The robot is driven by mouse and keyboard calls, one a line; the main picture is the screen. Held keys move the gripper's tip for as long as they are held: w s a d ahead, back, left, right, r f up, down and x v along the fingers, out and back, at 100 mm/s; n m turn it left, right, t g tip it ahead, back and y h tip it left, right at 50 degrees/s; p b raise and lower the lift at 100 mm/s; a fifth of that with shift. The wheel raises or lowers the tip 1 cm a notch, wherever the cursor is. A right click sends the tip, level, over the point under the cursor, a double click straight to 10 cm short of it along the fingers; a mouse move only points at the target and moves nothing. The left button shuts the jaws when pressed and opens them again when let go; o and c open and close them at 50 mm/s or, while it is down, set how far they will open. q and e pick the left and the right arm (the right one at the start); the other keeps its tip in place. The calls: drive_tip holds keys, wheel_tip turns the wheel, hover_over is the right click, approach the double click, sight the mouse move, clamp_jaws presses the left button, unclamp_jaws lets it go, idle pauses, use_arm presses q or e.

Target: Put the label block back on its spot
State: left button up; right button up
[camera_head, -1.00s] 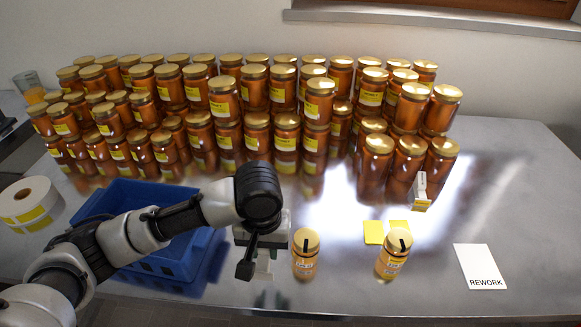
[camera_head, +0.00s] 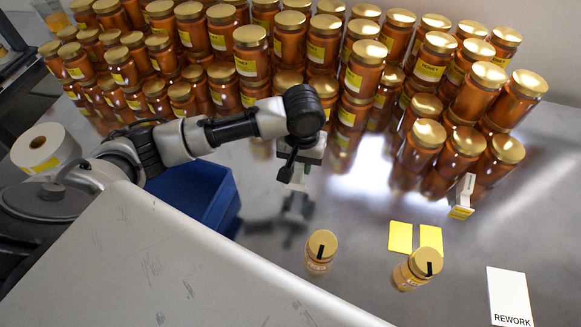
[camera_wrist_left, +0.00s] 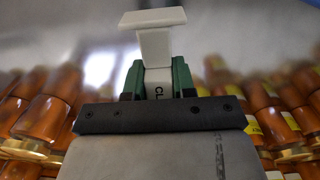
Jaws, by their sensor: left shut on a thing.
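My left gripper (camera_head: 297,178) is above the metal table, in front of the jar rows. In the left wrist view its green-padded fingers (camera_wrist_left: 158,80) are shut on a white T-shaped label block (camera_wrist_left: 155,45), with letters starting "CL" between the fingers. In the head view the block shows as a small white piece (camera_head: 297,184) below the gripper, apart from the tabletop. Another small white and yellow block (camera_head: 462,197) stands at the right by the jars. My right gripper is not in view.
Many amber jars with gold lids (camera_head: 320,47) crowd the back. Two small jars (camera_head: 320,252) (camera_head: 414,270) stand in front, near yellow squares (camera_head: 414,238). A white REWORK card (camera_head: 509,297) lies right. A blue bin (camera_head: 200,190) and a label roll (camera_head: 45,149) are left.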

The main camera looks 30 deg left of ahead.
use_arm(q)
drive_tip(key=a+f, duration=0.2)
drive_tip(key=a, duration=0.1)
drive_tip(key=shift+w, duration=0.4)
drive_tip(key=shift+f, duration=2)
drive_tip(key=shift+p, duration=0.3)
drive_tip(key=o, duration=0.8)
drive_tip(key=shift+f, duration=0.1)
drive_tip(key=shift+o, duration=0.2)
wheel_tip(320, 180, up, 12)
drive_tip(key=shift+b, duration=0.35)
